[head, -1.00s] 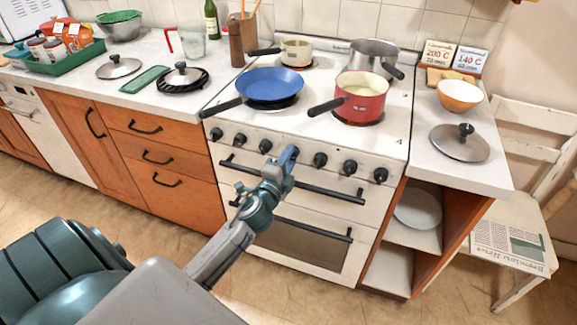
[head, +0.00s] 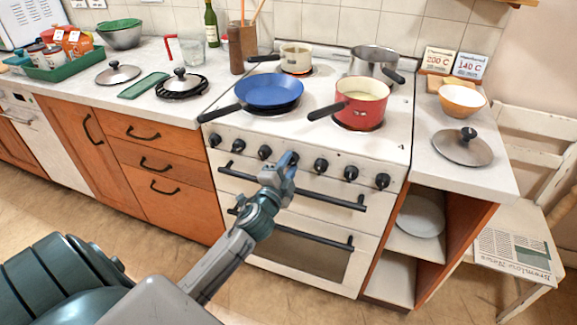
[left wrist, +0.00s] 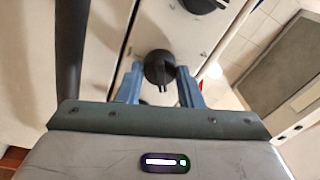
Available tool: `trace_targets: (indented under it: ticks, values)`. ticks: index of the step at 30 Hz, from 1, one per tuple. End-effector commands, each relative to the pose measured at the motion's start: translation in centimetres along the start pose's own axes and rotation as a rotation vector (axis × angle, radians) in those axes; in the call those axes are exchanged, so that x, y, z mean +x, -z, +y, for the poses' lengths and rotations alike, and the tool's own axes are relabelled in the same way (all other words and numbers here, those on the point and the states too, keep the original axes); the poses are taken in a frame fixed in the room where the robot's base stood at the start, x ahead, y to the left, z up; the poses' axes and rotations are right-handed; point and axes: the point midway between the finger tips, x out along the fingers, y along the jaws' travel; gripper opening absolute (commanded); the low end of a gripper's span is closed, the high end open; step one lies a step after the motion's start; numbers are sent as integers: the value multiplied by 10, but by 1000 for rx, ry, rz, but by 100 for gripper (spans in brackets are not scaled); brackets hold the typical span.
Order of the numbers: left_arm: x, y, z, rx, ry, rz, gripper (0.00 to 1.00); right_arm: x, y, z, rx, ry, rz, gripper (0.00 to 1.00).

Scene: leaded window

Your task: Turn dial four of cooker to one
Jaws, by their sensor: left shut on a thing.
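The white cooker (head: 290,123) has a row of black dials along its front panel. My right gripper is in neither view.
Neighbouring dials (head: 265,152) and (head: 321,165) stand close on both sides. A black oven handle (head: 330,194) runs just below. A blue pan (head: 268,89) and a red pot (head: 362,98) stand on the hob, with handles reaching towards the front edge.

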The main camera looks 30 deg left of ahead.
Motion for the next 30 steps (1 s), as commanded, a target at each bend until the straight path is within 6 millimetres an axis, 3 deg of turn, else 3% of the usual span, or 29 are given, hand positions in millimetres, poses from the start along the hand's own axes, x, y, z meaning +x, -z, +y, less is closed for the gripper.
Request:
trace_targets:
  ticks: [1,3,4,14,16,30]
  values:
    - [0,0,0,1,-1,-1,39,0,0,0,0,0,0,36]
    - [0,0,0,1,-1,-1,52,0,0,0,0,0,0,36]
    - [0,0,0,1,0,-1,55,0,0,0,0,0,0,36]
    - [-4,0,1,1,-1,-1,55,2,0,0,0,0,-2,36]
    - [-11,-1,2,1,-2,-1,55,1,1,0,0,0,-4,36]
    - [-94,-1,3,1,-3,-1,55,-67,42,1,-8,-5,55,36]
